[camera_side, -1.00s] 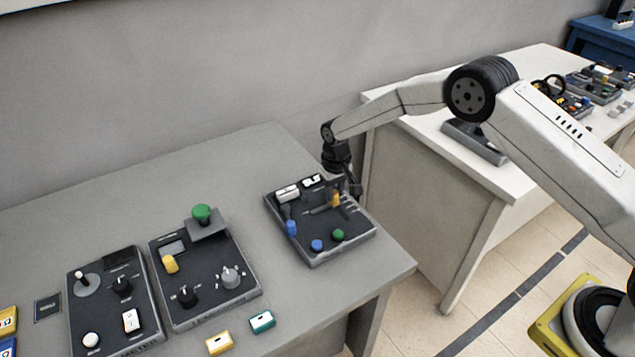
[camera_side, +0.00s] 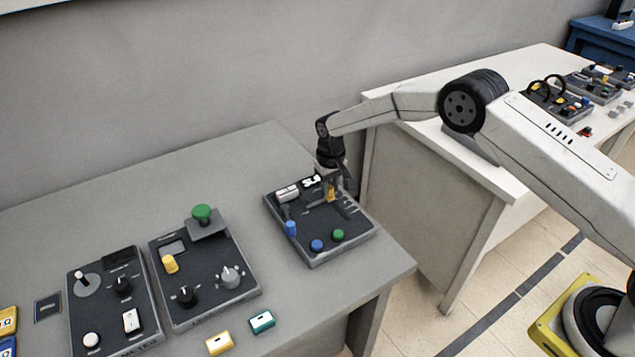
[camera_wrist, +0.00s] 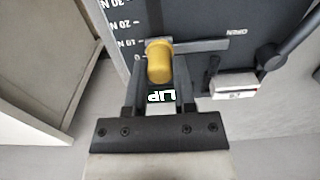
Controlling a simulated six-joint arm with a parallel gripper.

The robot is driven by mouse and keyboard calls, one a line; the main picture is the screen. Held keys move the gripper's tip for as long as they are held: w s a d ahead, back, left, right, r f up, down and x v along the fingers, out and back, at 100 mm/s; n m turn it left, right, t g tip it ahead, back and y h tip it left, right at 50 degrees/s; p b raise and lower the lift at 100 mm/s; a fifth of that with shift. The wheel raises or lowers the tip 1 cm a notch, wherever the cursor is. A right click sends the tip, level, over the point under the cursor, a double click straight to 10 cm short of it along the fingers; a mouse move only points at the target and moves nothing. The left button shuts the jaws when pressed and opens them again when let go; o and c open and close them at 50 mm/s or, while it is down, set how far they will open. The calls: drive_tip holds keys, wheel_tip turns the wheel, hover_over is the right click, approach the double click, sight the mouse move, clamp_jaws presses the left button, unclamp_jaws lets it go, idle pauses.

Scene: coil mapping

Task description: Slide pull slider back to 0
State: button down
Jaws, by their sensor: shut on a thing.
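The pull slider's yellow knob (camera_wrist: 159,62) stands between the fingers of my gripper (camera_wrist: 160,84) in the wrist view. The fingers are shut on it, one on each side. Scale marks from 0 up to 30 N run along the left of the slider, and the knob sits beside the low end, near the 0 and 10 N marks. The exact reading is hard to tell. In the side view the yellow knob (camera_side: 331,194) shows just below my gripper (camera_side: 335,186), on the right-hand panel (camera_side: 345,246).
A black lever (camera_wrist: 290,45) is close on the right in the wrist view. Another panel (camera_side: 205,300) stands to the left.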

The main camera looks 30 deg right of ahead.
drive_tip(key=shift+w+d, duration=0.1)
drive_tip(key=shift+w, duration=0.45)
idle(0.7)
drive_tip(key=c, duration=0.5)
unclamp_jaws()
drive_tip(key=shift+r, duration=0.15)
drive_tip(key=shift+r, duration=3.35)
drive_tip(key=shift+s+r, duration=0.1)
